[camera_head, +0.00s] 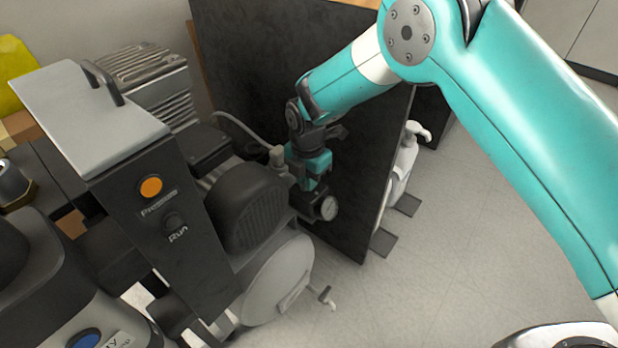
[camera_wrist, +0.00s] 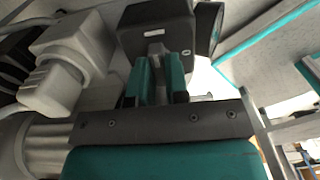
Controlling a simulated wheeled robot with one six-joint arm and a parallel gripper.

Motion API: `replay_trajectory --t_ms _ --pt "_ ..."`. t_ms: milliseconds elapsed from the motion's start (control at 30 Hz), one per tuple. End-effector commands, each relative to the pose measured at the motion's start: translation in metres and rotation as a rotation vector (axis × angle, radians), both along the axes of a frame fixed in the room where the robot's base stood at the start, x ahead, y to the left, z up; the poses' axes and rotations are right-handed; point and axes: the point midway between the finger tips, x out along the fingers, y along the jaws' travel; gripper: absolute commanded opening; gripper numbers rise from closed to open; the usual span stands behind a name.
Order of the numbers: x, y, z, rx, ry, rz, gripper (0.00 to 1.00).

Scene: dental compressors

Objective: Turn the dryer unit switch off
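The dark control panel (camera_head: 162,215) of the compressor unit carries an orange button (camera_head: 151,187) and a black knob labelled "Run" (camera_head: 174,224). I cannot tell for sure which control is the dryer unit switch. My gripper (camera_head: 312,183) is beyond the panel to the right, pointing down just above a dark box with a round gauge (camera_head: 326,208). In the wrist view, the two teal fingers (camera_wrist: 159,84) stand on either side of a narrow grey part below the dark box (camera_wrist: 155,28). A gap shows between them; whether they touch the part is unclear.
A black motor housing (camera_head: 248,205) and a round grey tank end (camera_head: 280,280) are left of my gripper. A tall dark board (camera_head: 345,150) stands close behind it. A white pump bottle (camera_head: 405,165) is beyond the board.

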Motion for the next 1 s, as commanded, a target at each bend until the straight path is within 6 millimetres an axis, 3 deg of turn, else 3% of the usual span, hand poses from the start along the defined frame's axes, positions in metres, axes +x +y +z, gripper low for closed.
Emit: replay_trajectory --t_ms 467,1000 --pt "-0.0009 -0.002 0.0023 -0.005 0.004 -0.102 0.0" --pt "-0.0017 -0.0025 0.0025 -0.008 0.006 -0.576 0.0"
